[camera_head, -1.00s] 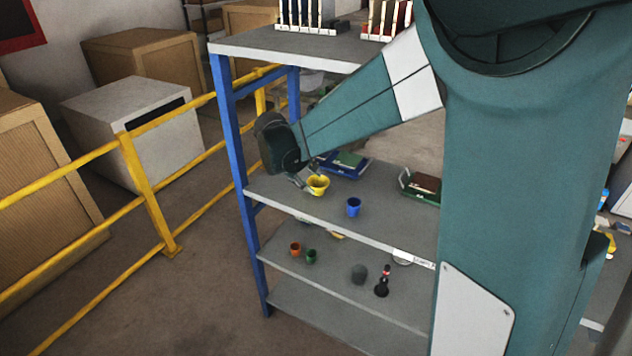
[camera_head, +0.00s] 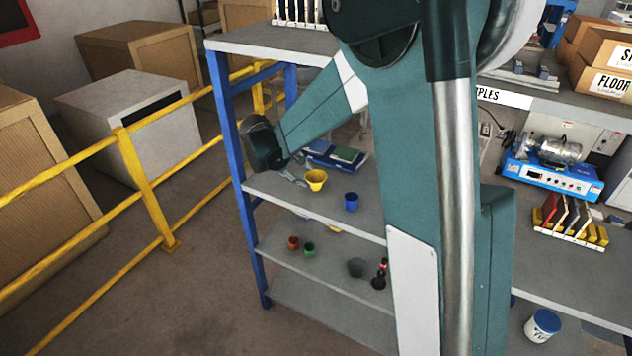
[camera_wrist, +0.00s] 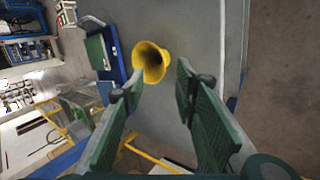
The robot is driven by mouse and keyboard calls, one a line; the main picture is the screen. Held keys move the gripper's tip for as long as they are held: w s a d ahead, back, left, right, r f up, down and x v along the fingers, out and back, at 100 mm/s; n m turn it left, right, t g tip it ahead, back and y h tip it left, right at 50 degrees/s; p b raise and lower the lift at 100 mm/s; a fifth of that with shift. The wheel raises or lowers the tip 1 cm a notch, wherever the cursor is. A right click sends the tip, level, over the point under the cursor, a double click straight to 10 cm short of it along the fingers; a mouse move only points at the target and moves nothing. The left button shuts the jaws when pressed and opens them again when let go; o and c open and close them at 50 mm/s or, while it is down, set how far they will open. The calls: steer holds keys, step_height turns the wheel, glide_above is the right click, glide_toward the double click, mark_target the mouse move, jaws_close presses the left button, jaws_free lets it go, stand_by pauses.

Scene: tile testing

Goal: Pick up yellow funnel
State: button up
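The yellow funnel (camera_head: 316,179) stands on the grey middle shelf (camera_head: 290,197) of the blue-framed rack, its wide mouth up. In the wrist view the funnel (camera_wrist: 150,61) shows its open mouth, just beyond and between the two fingertips. My gripper (camera_wrist: 158,82) is open, with a wide gap between its fingers and nothing in it. In the head view my gripper (camera_head: 294,179) is small, partly hidden by my wrist, and lies just left of the funnel. I cannot tell whether a finger touches it.
A blue cup (camera_head: 351,201) stands right of the funnel. A blue tray (camera_head: 335,157) with a green block lies behind it. A yellow railing (camera_head: 143,185) runs left of the rack.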

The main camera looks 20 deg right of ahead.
mark_target(310, 179)
steer(key=shift+x, duration=1.15)
steer(key=shift+d+f, duration=0.1)
steer(key=shift+f, duration=0.05)
steer(key=shift+p+x, duration=0.3)
steer(key=shift+x, duration=2.2)
steer(key=shift+w, duration=0.1)
jaws_close()
